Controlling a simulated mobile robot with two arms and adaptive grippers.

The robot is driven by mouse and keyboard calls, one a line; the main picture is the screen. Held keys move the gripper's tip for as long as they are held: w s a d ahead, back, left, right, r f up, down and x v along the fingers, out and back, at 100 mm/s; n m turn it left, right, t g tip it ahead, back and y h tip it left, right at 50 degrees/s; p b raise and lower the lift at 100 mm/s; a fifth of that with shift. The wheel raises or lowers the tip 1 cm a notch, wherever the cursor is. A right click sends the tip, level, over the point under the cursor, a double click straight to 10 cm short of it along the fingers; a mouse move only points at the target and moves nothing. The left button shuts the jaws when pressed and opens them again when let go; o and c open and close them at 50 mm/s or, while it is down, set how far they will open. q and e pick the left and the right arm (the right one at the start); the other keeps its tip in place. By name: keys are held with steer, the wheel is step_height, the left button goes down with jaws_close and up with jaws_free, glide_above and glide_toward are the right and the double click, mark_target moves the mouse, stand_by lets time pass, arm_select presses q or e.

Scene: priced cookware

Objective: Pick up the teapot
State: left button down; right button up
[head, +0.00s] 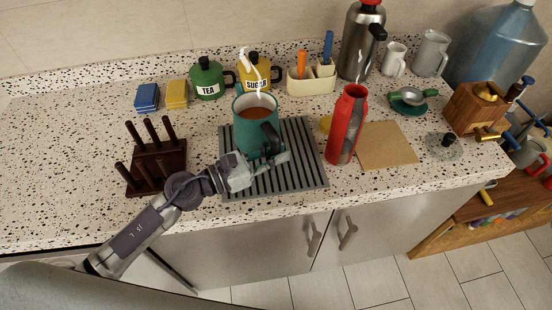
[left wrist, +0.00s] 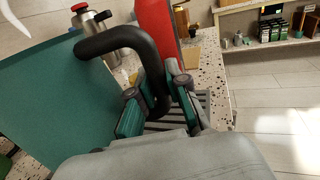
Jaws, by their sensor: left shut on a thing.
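The teapot is the teal pot (head: 252,136) with a black handle, open at the top with brown contents showing. It appears upright over the grey ridged mat (head: 313,170); I cannot tell whether its base touches the mat. My left gripper (head: 273,158) reaches it from the front and is shut on the lower part of the handle. In the left wrist view, the teal wall (left wrist: 55,105) fills the left side, and the black handle curves down between the fingers of my left gripper (left wrist: 157,98). My right gripper is not in view.
A red bottle (head: 346,125) stands right of the mat, beside a tan board (head: 387,146). A dark wooden peg rack (head: 150,165) is left of the mat. A green tea canister (head: 207,78) and yellow sugar canister (head: 254,69) stand behind. The counter's far left is clear.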

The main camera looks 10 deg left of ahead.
arm_select(q)
step_height(320, 180, up, 22)
steer(key=p, duration=1)
steer(key=shift+r, duration=0.2)
steer(key=shift+p, duration=0.3)
